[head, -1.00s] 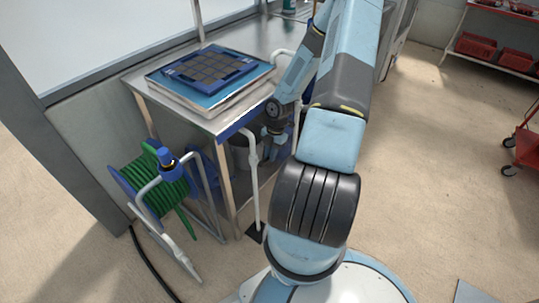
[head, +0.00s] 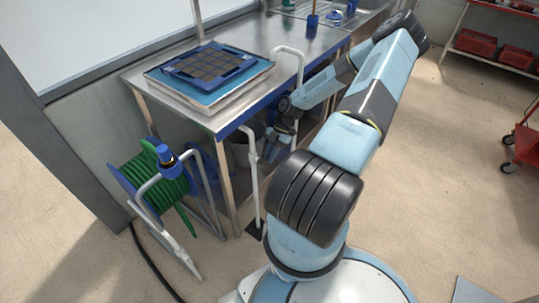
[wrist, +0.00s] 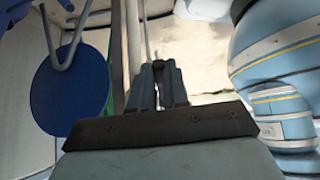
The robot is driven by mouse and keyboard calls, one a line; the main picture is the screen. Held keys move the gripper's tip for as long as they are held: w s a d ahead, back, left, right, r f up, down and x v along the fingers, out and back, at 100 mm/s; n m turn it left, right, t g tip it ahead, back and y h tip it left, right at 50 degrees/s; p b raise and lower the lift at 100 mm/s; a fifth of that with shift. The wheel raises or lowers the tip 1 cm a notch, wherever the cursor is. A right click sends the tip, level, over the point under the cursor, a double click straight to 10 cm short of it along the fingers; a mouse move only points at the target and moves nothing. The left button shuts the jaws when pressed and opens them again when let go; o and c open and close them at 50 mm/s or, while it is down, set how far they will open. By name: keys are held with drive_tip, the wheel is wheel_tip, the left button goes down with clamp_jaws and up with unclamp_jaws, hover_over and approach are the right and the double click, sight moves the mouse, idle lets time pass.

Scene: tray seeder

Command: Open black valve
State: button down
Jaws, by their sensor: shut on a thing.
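In the wrist view the two fingers of my gripper (wrist: 158,88) point away from the camera, close together. A small dark piece, the black valve (wrist: 158,65), shows between their tips, and my gripper is shut on it. Most of the valve is hidden by the fingers. In the head view my gripper (head: 270,151) is low beside the white upright pipe (head: 256,185), under the edge of the metal bench. The valve cannot be made out there, and its angle cannot be told.
The metal bench (head: 228,122) carries a blue seed tray (head: 238,76). A white bent pipe (head: 301,68) rises by the bench edge.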

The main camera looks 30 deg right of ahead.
drive_tip(key=f+y, duration=0.1)
drive_tip(key=f+g+y, duration=0.1)
drive_tip(key=y, duration=0.2)
drive_tip(key=shift+s+a+f+g+y, duration=0.3)
drive_tip(key=shift+s+a+f+g, duration=0.05)
drive_tip(key=shift+a+f+g, duration=0.05)
drive_tip(key=shift+s+a+f+g+y, duration=0.1)
drive_tip(key=shift+a+f+g+y, duration=0.15)
drive_tip(key=shift+y, duration=0.3)
drive_tip(key=shift+s+a+f+g+y, duration=0.1)
drive_tip(key=shift+a+f+g+y, duration=0.1)
drive_tip(key=shift+y, duration=0.35)
drive_tip(key=shift+s+a+f+g+y, duration=0.15)
drive_tip(key=shift+a+g+y, duration=0.15)
drive_tip(key=shift+y, duration=0.4)
drive_tip(key=shift+s+a+f+g+y, duration=0.15)
drive_tip(key=shift+a+y, duration=0.1)
drive_tip(key=shift+y, duration=0.45)
drive_tip(key=c, duration=1.4)
unclamp_jaws()
drive_tip(key=shift+o, duration=1.4)
drive_tip(key=shift+w+a+r, duration=0.1)
drive_tip(key=shift+w, duration=0.05)
